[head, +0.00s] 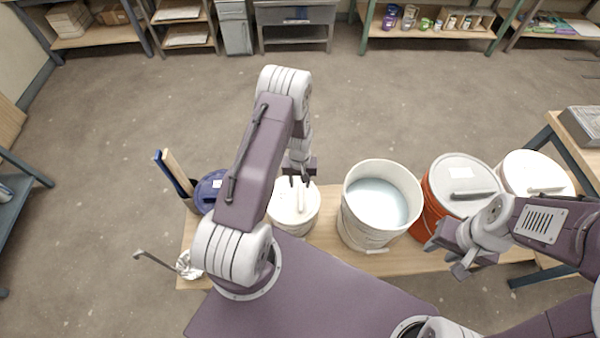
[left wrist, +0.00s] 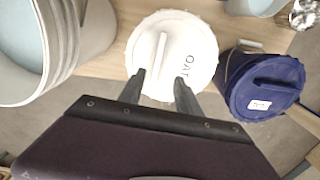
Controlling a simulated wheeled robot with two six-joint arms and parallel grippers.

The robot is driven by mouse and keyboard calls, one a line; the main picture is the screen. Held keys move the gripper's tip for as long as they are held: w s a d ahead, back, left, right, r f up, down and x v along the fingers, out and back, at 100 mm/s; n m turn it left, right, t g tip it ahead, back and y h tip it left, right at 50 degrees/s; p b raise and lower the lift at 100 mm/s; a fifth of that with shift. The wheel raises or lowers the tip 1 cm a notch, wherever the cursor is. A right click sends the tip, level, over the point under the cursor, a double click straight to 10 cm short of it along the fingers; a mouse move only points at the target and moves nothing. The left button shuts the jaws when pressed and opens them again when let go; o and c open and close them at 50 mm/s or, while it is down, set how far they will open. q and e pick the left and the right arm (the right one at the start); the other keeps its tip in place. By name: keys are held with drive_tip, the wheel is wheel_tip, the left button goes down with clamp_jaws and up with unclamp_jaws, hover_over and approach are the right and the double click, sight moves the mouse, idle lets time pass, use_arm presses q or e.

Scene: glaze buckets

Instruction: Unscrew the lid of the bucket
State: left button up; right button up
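A small white bucket with a white screw lid (head: 294,212) stands on the wooden bench. The lid has a raised bar handle across it, and in the left wrist view the lid (left wrist: 197,45) also carries dark lettering. My left gripper (head: 299,182) points down over this lid. Contact cannot be told. My right gripper (head: 456,252) hangs in front of the orange bucket; its finger gap is unclear.
A blue lidded bucket (left wrist: 265,88) stands beside the white one. On the other side are an open bucket of pale blue liquid (head: 378,202), an orange bucket with a pale lid (head: 460,175) and a white-lidded bucket (head: 535,170). A ladle (head: 155,260) sticks out at bench left.

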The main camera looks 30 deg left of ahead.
sight(301, 196)
use_arm(q)
drive_tip(key=f+b, duration=0.1)
drive_tip(key=f, duration=0.1)
drive_tip(key=f+b, duration=0.1)
drive_tip(key=shift+w+d+b, duration=0.25)
drive_tip(key=shift+d+b, duration=0.05)
drive_tip(key=shift+b, duration=0.05)
wheel_tip(301, 196, down, 2)
drive_tip(key=shift+a+f+b, duration=0.1)
drive_tip(key=shift+f+b, duration=0.1)
drive_tip(key=shift+b, duration=0.75)
wheel_tip(301, 196, down, 6)
drive_tip(key=b, duration=0.4)
drive_tip(key=shift+r+b, duration=0.2)
drive_tip(key=shift+b, duration=0.1)
use_arm(e)
wheel_tip(301, 196, down, 9)
drive_tip(key=shift+w+d, duration=0.35)
drive_tip(key=shift+d, duration=0.1)
use_arm(q)
drive_tip(key=shift+s, duration=0.1)
use_arm(e)
drive_tip(key=shift+r, duration=0.15)
